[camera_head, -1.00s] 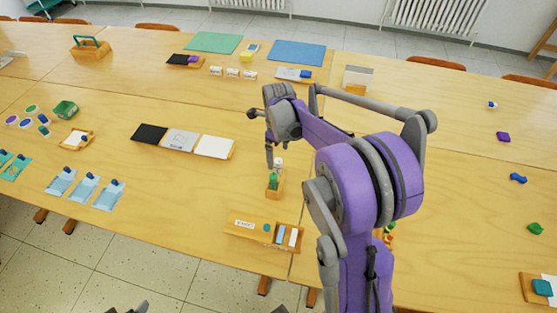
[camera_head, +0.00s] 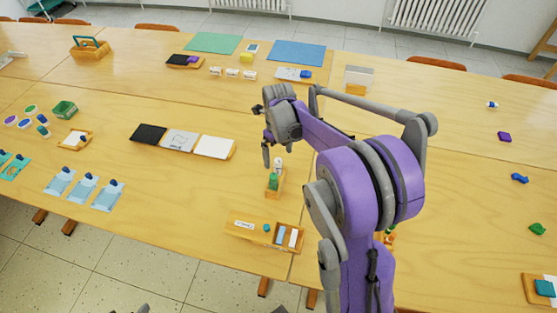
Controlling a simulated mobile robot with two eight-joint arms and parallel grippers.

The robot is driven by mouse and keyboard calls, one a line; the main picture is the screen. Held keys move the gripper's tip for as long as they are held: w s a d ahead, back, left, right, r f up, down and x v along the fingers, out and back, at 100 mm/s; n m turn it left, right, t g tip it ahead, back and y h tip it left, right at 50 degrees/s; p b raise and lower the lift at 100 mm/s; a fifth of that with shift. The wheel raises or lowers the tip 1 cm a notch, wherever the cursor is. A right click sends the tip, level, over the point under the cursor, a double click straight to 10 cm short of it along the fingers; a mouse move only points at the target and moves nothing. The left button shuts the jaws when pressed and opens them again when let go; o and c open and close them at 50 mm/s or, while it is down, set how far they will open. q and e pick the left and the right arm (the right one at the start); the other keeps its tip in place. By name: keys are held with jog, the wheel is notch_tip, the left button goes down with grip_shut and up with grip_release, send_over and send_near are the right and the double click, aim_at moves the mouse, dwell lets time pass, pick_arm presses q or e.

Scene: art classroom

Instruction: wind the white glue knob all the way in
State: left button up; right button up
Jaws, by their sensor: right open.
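The white glue knob (camera_head: 278,162) shows as a small pale shape at the top of a green glue stick (camera_head: 273,181). The glue stick stands upright in a small wooden holder (camera_head: 274,194) near the middle of the table. My right gripper (camera_head: 271,154) hangs down from its purple and grey arm at the knob, with a grey finger to the knob's left. It is open; whether a finger touches the knob is too small to tell. My left gripper is not in view.
A wooden tray (camera_head: 249,224) with blue and white pieces lies in front of the holder. Black, grey and white panels (camera_head: 214,147) lie to the left. Blue cards (camera_head: 84,186) lie farther left. My right arm hides table to the right.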

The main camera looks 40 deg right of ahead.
jog(key=shift+f+b, duration=0.5)
jog(key=shift+f, duration=0.35)
jog(key=shift+c, duration=0.3)
jog(key=c, duration=1.4)
jog(key=n, duration=0.5)
jog(key=shift+n, duration=0.4)
jog(key=n, duration=0.5)
jog(key=shift+n+b, duration=0.35)
jog(key=shift+n, duration=0.05)
jog(key=o, duration=1.5)
jog(key=shift+c, duration=0.2)
